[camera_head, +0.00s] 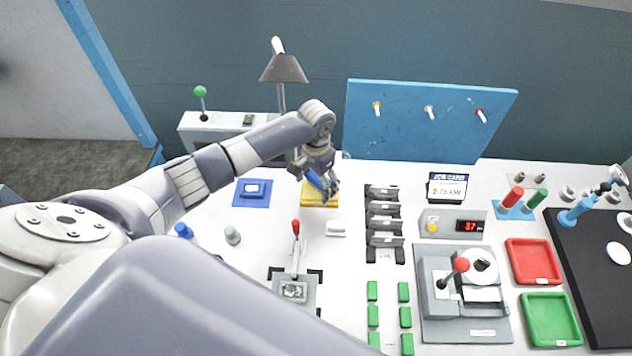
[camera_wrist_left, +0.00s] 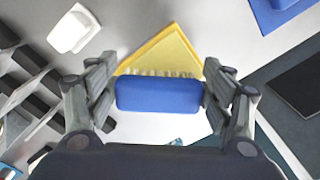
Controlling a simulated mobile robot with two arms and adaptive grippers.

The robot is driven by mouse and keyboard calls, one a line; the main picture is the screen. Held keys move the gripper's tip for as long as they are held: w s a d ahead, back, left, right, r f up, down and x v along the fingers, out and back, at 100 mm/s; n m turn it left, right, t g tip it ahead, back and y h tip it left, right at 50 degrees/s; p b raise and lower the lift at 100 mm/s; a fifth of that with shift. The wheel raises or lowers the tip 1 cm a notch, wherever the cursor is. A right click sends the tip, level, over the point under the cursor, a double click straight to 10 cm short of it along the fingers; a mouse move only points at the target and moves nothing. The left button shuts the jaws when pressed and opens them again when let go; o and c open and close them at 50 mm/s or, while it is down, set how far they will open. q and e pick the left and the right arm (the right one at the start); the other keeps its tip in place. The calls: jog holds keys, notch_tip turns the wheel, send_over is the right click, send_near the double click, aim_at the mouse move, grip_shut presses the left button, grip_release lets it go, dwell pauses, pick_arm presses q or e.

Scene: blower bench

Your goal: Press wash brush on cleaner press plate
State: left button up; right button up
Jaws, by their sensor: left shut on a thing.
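The wash brush (camera_wrist_left: 158,94) has a blue body and pale bristles. My left gripper (camera_head: 328,192) is shut on it, with one finger on each end in the left wrist view. The brush also shows in the head view as a blue piece (camera_head: 316,180) at the fingers. A yellow plate (camera_head: 318,199), likely the cleaner press plate, lies under the gripper. In the left wrist view the plate (camera_wrist_left: 172,48) shows just beyond the bristles. I cannot tell whether the bristles touch it. My right gripper is not in view.
A blue pad (camera_head: 241,201) lies left of the plate and a white block (camera_head: 336,229) lies in front of it. A black rack (camera_head: 384,222) stands to the right. A lever press with a red knob (camera_head: 295,228) is nearer. A lamp (camera_head: 284,69) stands behind.

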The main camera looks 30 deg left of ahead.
pick_arm(q)
jog(key=shift+f, duration=0.3)
jog(key=shift+f, duration=0.2)
dwell(0.3)
jog(key=shift+f+b, duration=0.4)
dwell(0.7)
jog(key=shift+s+p, duration=0.1)
jog(key=shift+p, duration=0.25)
dwell(0.5)
dwell(0.4)
